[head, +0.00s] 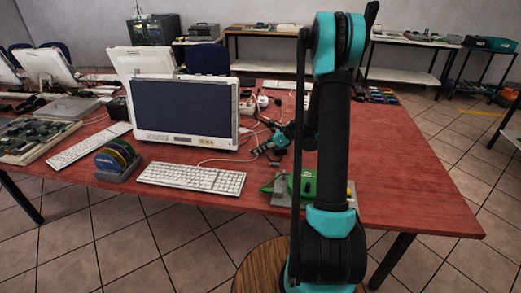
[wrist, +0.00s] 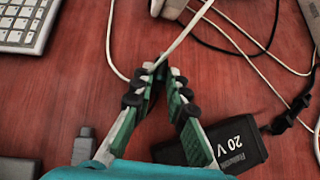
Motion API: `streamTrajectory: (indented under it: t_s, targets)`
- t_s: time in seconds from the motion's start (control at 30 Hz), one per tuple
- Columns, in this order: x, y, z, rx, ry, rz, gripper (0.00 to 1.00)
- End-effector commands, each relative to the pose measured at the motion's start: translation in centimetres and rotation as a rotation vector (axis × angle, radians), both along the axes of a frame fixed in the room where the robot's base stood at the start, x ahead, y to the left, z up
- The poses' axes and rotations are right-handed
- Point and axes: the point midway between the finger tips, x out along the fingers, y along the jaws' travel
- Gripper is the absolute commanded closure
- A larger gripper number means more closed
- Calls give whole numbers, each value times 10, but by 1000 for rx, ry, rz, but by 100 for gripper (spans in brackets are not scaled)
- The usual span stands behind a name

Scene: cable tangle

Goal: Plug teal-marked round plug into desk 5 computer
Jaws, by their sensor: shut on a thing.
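My gripper (wrist: 163,72) has its fingertips together on a pale cable (wrist: 185,35) in the wrist view. The cable runs from the top edge down to the fingertips. A plug or teal mark on it cannot be made out; the fingers hide what lies between them. In the head view my gripper (head: 266,149) is low over the red table, right of a white all-in-one computer (head: 185,107) with a dark screen. Which desk number this computer has cannot be read. A grey connector (wrist: 85,143) lies left of my gripper in the wrist view.
A black 20 V adapter (wrist: 240,143) and black cables lie right of my gripper. A white keyboard (head: 193,178) stands before the computer; a disc rack (head: 117,160) is at its left. A green object (head: 307,184) sits partly behind my arm.

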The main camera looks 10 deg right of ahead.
Motion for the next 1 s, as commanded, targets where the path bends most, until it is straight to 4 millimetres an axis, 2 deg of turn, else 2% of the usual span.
streamTrajectory:
  t_s: [0.17,1.0]
  targets:
    - [0,0,3,0,0,0,100]
    - [0,0,63,0,0,0,100]
